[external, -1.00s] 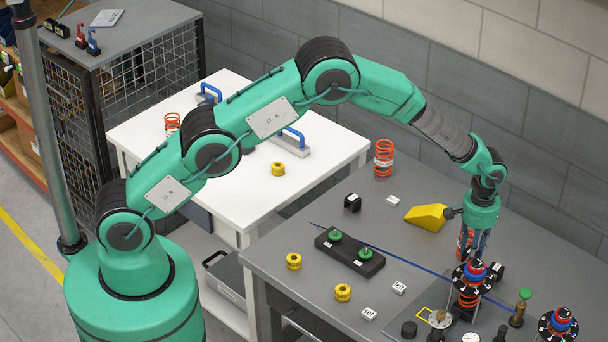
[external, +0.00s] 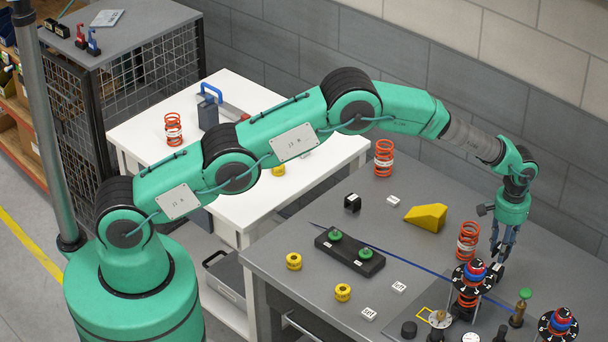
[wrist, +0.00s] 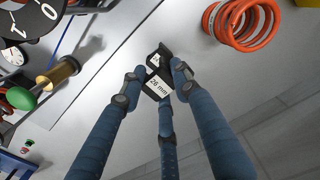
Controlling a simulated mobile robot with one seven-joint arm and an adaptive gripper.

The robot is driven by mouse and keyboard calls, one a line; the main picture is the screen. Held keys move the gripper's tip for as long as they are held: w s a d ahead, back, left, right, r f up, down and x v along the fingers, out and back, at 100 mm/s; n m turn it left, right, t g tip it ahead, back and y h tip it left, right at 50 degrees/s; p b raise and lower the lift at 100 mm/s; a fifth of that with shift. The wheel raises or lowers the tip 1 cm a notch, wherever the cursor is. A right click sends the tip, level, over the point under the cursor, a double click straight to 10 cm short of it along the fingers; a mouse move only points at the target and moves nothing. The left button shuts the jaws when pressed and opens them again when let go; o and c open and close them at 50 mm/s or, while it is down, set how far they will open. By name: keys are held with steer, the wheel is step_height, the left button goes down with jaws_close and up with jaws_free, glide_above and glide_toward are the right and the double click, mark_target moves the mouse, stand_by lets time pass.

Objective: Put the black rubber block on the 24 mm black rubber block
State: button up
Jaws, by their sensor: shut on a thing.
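A black rubber block (wrist: 157,86) with a white label reading "26 mm" sits between the blue fingers of my gripper (wrist: 158,77) in the wrist view. In the external view my gripper (external: 499,254) points down at the right of the grey table, shut on this block (external: 498,270), which is low at the tabletop; I cannot tell whether it still touches the table. Another black block (external: 352,202) with a white label stands near the table's back left; its label is too small to read, so I cannot tell if it is the 24 mm one.
An orange spring (external: 467,240) stands close left of my gripper, and a dial stand (external: 473,275) is in front.

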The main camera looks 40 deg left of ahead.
mark_target(497, 267)
stand_by(0.3)
steer(key=shift+f, duration=1.75)
steer(key=shift+f, duration=0.2)
steer(key=o, duration=1.2)
steer(key=shift+c, duration=0.2)
steer(key=shift+r, duration=0.15)
step_height(497, 267, up, 12)
steer(key=shift+r, duration=0.1)
